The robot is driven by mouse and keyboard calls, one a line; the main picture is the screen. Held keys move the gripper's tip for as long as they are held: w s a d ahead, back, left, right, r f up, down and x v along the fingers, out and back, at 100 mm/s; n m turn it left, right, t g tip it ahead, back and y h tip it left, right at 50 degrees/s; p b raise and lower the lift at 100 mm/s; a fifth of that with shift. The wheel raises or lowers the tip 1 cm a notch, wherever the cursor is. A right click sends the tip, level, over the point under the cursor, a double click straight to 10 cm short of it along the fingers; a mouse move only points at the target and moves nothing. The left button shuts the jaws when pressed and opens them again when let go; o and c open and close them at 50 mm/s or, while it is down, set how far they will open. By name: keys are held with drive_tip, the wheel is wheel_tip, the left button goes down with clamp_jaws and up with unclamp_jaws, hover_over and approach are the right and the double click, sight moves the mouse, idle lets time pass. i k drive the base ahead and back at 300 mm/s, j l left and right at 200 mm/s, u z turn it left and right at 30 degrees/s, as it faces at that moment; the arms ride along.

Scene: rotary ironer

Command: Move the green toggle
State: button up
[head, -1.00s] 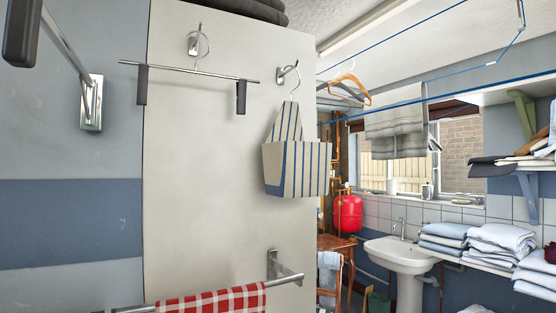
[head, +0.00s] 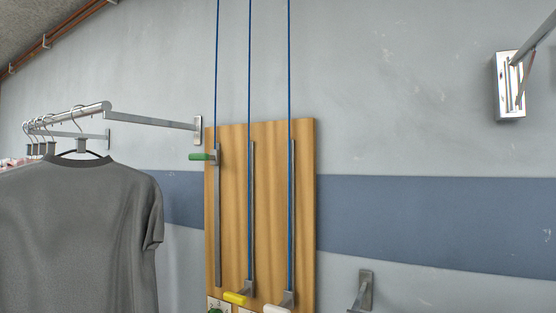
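The green toggle (head: 201,156) is a short green handle at the upper end of the left slotted metal track on a wooden board (head: 270,210). It points to the left of the board's edge. A yellow toggle (head: 236,298) sits at the bottom of the middle track, and a white toggle (head: 276,308) sits at the bottom of the right track, cut by the picture's lower edge. A blue cord runs up from each track. My gripper is not in view.
A wall rail (head: 155,119) with a grey T-shirt (head: 80,230) and more hangers stands left of the board. A metal bracket (head: 364,290) is on the wall at lower right, another (head: 511,85) at upper right. The wall between is bare.

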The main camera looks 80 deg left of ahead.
sight(213, 158)
drive_tip(key=u, duration=2.85)
